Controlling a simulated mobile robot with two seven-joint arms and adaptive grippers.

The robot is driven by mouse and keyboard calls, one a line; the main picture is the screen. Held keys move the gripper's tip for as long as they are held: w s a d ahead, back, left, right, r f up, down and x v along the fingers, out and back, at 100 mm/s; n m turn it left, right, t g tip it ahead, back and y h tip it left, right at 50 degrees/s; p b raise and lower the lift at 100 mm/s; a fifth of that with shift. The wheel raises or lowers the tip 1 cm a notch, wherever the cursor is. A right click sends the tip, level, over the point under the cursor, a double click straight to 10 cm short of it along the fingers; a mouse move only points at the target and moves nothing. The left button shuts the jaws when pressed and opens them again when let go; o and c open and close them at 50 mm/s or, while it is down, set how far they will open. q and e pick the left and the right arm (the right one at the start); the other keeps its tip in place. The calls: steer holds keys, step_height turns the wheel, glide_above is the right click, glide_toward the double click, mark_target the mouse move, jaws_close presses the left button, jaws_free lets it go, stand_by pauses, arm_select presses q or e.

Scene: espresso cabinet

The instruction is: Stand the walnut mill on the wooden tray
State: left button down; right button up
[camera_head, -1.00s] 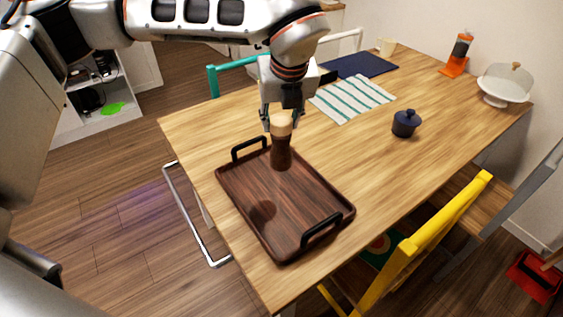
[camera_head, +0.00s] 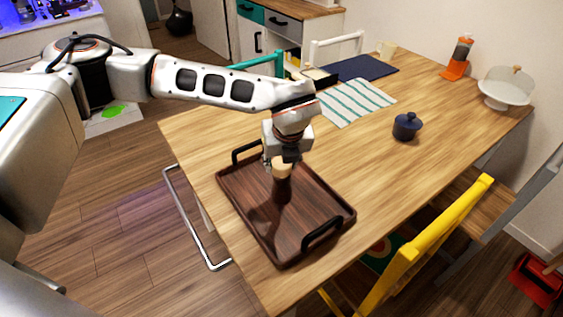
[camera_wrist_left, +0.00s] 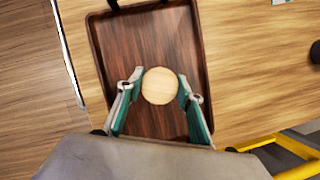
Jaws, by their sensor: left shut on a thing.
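The walnut mill (camera_head: 281,190) has a dark brown body and a pale round top. It is upright over the middle of the dark wooden tray (camera_head: 236,196). My left gripper (camera_head: 280,168) is shut on the mill near its top, coming from above. In the left wrist view, the pale top of the mill (camera_wrist_left: 159,86) lies between the two fingers (camera_wrist_left: 160,84), with the tray (camera_wrist_left: 112,50) beneath. I cannot tell whether the mill's base touches the tray or is slightly above it. My right gripper is not in view.
The tray has black handles, one (camera_head: 322,232) at its near end. A striped cloth (camera_head: 354,101), a dark blue pot (camera_head: 407,126) and a white cake stand (camera_head: 506,88) are farther off on the table. The rest of the tray is empty. A yellow chair (camera_head: 430,240) stands nearby.

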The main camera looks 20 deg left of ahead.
arm_select(q)
steer(key=c, duration=1.4)
jaws_free()
steer(key=shift+o, duration=0.2)
steer(key=v, duration=1.2)
